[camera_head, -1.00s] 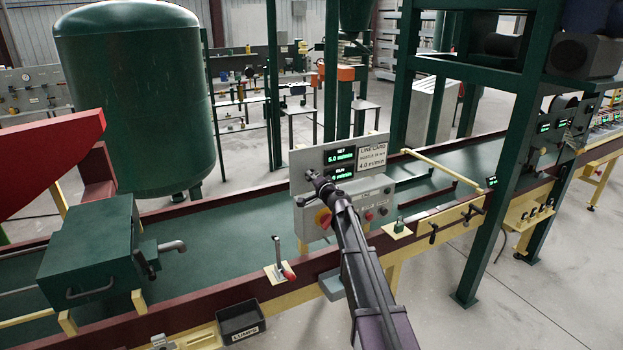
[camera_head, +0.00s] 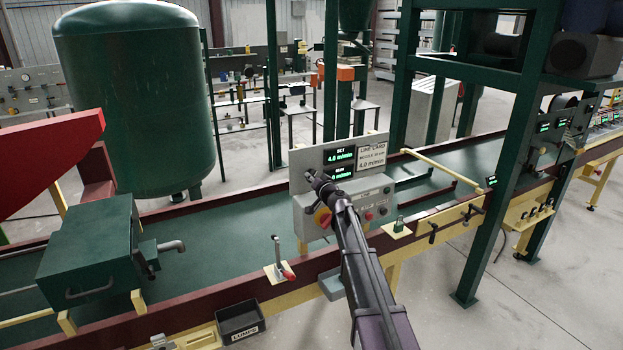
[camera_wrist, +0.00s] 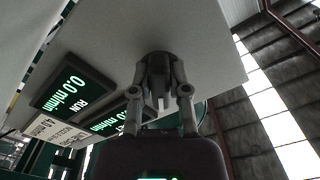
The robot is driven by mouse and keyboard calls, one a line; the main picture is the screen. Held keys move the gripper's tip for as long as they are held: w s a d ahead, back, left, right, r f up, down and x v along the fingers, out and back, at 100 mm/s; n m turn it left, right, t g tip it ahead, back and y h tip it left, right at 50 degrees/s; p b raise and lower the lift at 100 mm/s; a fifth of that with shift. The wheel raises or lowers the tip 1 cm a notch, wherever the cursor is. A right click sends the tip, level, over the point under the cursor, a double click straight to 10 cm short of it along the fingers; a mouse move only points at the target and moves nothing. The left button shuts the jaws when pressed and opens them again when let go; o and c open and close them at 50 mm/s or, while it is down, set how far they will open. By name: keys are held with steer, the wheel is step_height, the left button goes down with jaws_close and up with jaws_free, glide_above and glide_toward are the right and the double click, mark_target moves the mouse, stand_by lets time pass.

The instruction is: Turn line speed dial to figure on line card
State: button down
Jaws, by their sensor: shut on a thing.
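My gripper (camera_head: 318,182) is at the left part of the grey line panel (camera_head: 300,165), and my arm covers part of the panel. In the wrist view, the fingers of my gripper (camera_wrist: 160,98) are shut on the dark round line speed dial (camera_wrist: 158,66), one finger on each side. In the head view the dial is hidden behind my gripper. The set display (camera_head: 339,157) reads 4.0 m/min in green. The white line card (camera_head: 372,159) beside it also shows 4.0 m/min. The run display (camera_wrist: 70,92) reads 0.0 m/min in the wrist view.
A red and yellow rotary switch (camera_head: 323,218) and several buttons sit on the control box below the panel. A black bin (camera_head: 241,321) labelled LUMPS is at the front.

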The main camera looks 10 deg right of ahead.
steer(key=c, duration=0.6)
jaws_free()
steer(key=shift+w+a, duration=0.1)
steer(key=v, duration=1.2)
